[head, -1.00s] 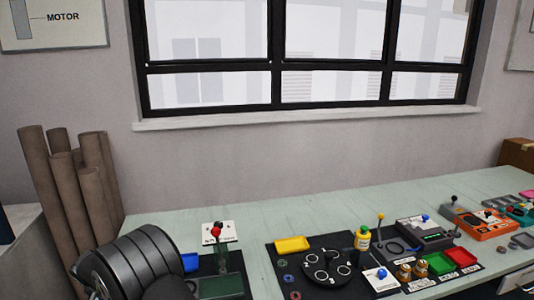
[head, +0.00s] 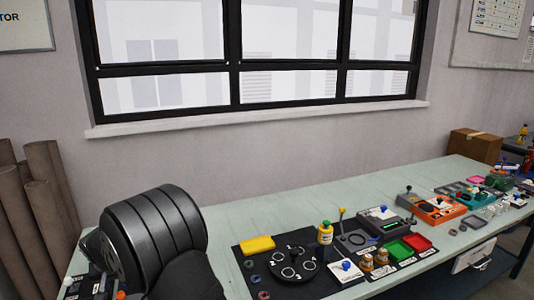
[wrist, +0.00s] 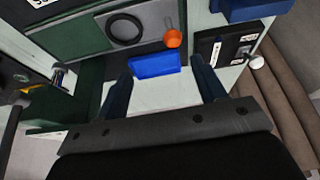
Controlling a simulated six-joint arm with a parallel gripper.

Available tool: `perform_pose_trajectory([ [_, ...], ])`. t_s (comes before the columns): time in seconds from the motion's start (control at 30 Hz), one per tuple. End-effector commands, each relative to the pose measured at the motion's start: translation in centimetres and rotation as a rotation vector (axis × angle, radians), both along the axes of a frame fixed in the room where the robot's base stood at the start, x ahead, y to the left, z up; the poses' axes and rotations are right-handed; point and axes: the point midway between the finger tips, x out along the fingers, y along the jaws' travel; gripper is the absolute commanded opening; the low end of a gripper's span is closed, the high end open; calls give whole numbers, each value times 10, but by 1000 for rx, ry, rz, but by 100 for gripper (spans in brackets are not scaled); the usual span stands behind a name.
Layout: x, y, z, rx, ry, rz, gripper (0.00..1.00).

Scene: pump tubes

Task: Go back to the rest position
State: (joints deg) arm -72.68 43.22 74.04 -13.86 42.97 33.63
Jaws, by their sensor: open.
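My gripper (wrist: 160,85) is open in the wrist view, with its two dark blue fingers apart and nothing held between them. A blue tray (wrist: 155,65) shows beyond and between the fingertips; whether it touches them I cannot tell. In the head view my dark arm rises at the lower left, and the gripper itself is not visible there. The pump-tube mat (head: 330,283) lies on the bench right of my arm, with a black numbered disc (head: 292,264), a yellow tray (head: 257,244) and a yellow bottle (head: 325,232).
A green and grey station with a black ring (wrist: 125,30) and an orange knob (wrist: 172,39) is close to the fingers. Brown tubes (head: 48,205) stand at the left. Red (head: 417,242) and green (head: 398,250) trays sit on the bench. The bench's back strip (head: 300,205) is clear.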

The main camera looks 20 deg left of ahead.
Motion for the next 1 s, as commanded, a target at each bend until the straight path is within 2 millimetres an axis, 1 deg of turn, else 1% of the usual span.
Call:
perform_pose_trajectory([
  [0.1,8,-3,6,1,1,51,64],
  [1.0,54,-17,48,1,1,461,64],
])
